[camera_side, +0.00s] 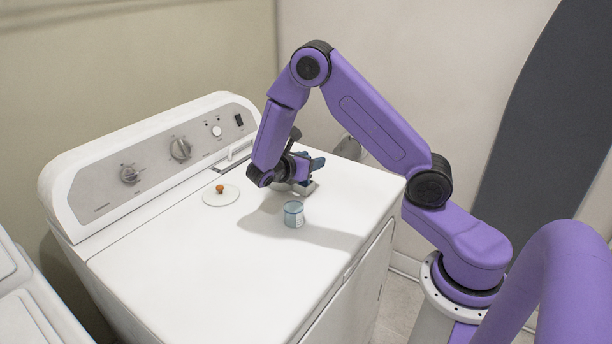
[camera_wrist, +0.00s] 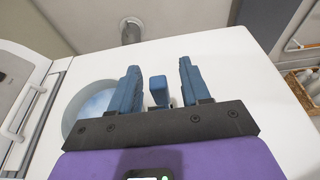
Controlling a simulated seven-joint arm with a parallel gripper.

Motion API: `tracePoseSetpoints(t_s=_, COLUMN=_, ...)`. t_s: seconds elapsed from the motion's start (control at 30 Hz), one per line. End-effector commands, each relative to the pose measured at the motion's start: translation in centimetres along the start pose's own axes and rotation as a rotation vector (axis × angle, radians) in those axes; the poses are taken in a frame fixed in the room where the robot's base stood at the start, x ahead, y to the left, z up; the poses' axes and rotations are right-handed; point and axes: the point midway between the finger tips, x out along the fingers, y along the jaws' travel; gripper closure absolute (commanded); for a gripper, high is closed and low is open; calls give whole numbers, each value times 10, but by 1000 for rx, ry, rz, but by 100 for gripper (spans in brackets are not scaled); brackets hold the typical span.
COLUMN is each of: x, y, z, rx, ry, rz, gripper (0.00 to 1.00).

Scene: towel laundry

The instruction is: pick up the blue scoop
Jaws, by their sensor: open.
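In the wrist view, a short blue block (camera_wrist: 158,90), which looks like part of the blue scoop, stands between my gripper's (camera_wrist: 157,66) two blue fingers. The fingers are open, one on each side of it, with a gap showing on both sides. The rest of the scoop is hidden behind the dark gripper bar. In the side view my gripper (camera_side: 308,173) is low over the white machine top, behind a small teal and white cup (camera_side: 293,215). I cannot clearly separate the scoop from the blue fingers there.
A white disc with an orange knob (camera_side: 220,189) lies left of my gripper on the washing machine top (camera_side: 200,270). The control panel (camera_side: 160,160) rises behind. In the wrist view, a round pale-blue shape (camera_wrist: 90,102) is left of the fingers. The machine's front top is clear.

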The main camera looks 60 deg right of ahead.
Motion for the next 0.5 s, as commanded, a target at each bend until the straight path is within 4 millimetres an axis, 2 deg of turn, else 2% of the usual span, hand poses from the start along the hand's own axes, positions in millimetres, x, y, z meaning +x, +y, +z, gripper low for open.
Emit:
tracePoseSetpoints(t_s=0.1, x=9, y=0, z=0, rx=-1, ry=1, rz=0, gripper=53)
tracePoseSetpoints(t_s=0.33, x=10, y=0, z=0, rx=-1, ry=1, rz=1, gripper=53)
tracePoseSetpoints(t_s=0.37, x=10, y=0, z=0, rx=-1, ry=1, rz=1, gripper=56)
tracePoseSetpoints(t_s=0.4, x=10, y=0, z=0, rx=-1, ry=1, rz=1, gripper=69)
tracePoseSetpoints(t_s=0.5, x=10, y=0, z=0, rx=-1, ry=1, rz=1, gripper=100)
